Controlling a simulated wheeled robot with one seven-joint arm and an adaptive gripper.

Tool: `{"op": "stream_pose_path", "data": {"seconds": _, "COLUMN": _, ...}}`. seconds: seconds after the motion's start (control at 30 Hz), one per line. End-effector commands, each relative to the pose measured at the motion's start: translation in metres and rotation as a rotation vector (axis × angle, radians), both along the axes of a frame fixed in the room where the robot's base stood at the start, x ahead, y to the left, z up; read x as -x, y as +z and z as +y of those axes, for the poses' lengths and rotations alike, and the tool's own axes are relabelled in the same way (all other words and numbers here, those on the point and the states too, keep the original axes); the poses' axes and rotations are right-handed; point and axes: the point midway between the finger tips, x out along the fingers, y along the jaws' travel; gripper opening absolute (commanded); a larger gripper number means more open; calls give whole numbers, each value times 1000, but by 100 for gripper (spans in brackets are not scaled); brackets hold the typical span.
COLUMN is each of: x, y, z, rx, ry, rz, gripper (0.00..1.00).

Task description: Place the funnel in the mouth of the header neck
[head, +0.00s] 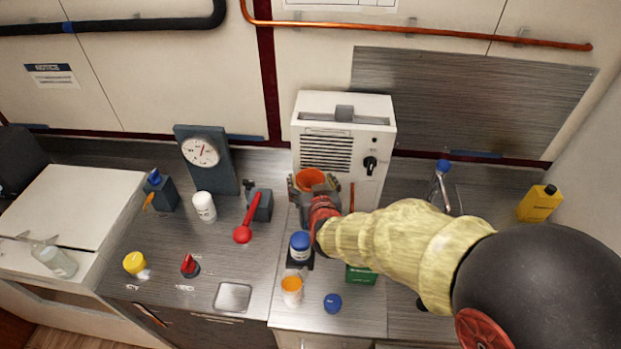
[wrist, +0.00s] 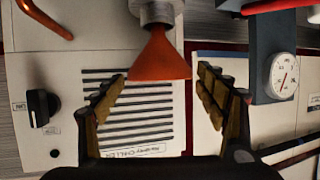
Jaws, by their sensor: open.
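The orange funnel (head: 312,179) stands in front of the white chiller. In the wrist view, which is upside down, the funnel (wrist: 160,58) has its narrow end at the grey header neck (wrist: 156,10) and its wide end away from it. The narrow end seems to be inside the neck's mouth; how deep is hidden. My gripper (wrist: 163,85) is open, one finger on each side of the funnel's wide end, with gaps between. In the head view my gripper (head: 314,190) surrounds the funnel, and the neck is hidden below.
The chiller (head: 378,115) stands close behind. A red-handled valve (head: 250,220) and a gauge (head: 201,152) are to the left. A blue-capped jar (head: 300,246), an orange-topped cup (head: 291,290) and a green box (head: 361,275) stand near the front. The counter at far left-centre has free room.

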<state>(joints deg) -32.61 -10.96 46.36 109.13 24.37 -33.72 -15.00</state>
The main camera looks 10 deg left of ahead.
Motion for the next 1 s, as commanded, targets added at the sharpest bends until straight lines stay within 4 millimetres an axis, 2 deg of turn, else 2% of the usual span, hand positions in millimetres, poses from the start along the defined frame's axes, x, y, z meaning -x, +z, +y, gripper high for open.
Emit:
{"op": "stream_pose_path", "data": {"seconds": 0.3, "x": 58, "y": 29, "z": -18, "rx": 0, "ry": 2, "rz": -2, "gripper": 73}}
{"op": "stream_pose_path", "data": {"seconds": 0.5, "x": 82, "y": 38, "z": -26, "rx": -1, "ry": 2, "rz": -1, "gripper": 73}}
{"op": "stream_pose_path", "data": {"seconds": 0.87, "x": 90, "y": 41, "z": -30, "rx": 0, "ry": 1, "rz": 0, "gripper": 73}}
{"op": "stream_pose_path", "data": {"seconds": 1.0, "x": 89, "y": 53, "z": -40, "rx": -15, "ry": 1, "rz": 35, "gripper": 73}}
